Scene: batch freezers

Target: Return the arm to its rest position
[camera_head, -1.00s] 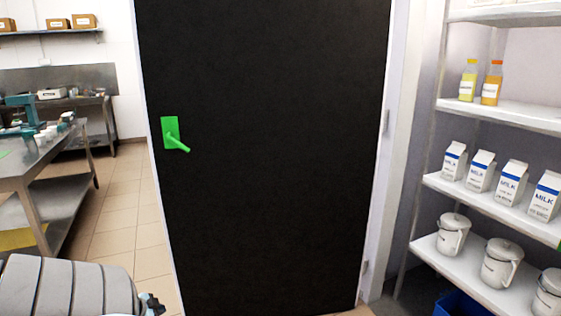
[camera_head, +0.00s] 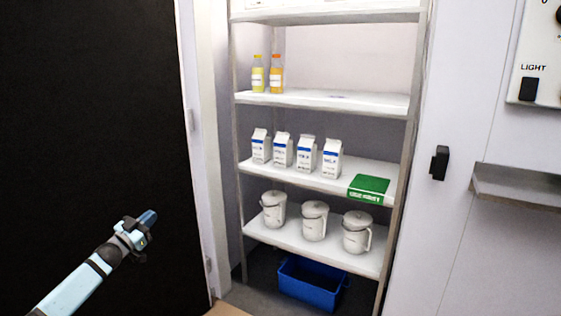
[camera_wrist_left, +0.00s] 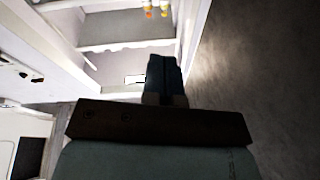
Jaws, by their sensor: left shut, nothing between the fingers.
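My left arm comes in from the lower left in the head view. Its gripper (camera_head: 147,217) is shut and empty, held in front of the black door (camera_head: 90,120). In the left wrist view the two fingers (camera_wrist_left: 164,75) lie together with nothing between them. The wrist view shows the shelf unit at the upper left and a dark surface on the right. My right gripper is not in view.
A shelf unit (camera_head: 330,103) right of the door holds two bottles (camera_head: 267,75), several milk cartons (camera_head: 305,155), a green box (camera_head: 369,189) and three lidded pails (camera_head: 314,221). A blue crate (camera_head: 311,283) sits below. A small ledge (camera_head: 515,187) sticks out at the right.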

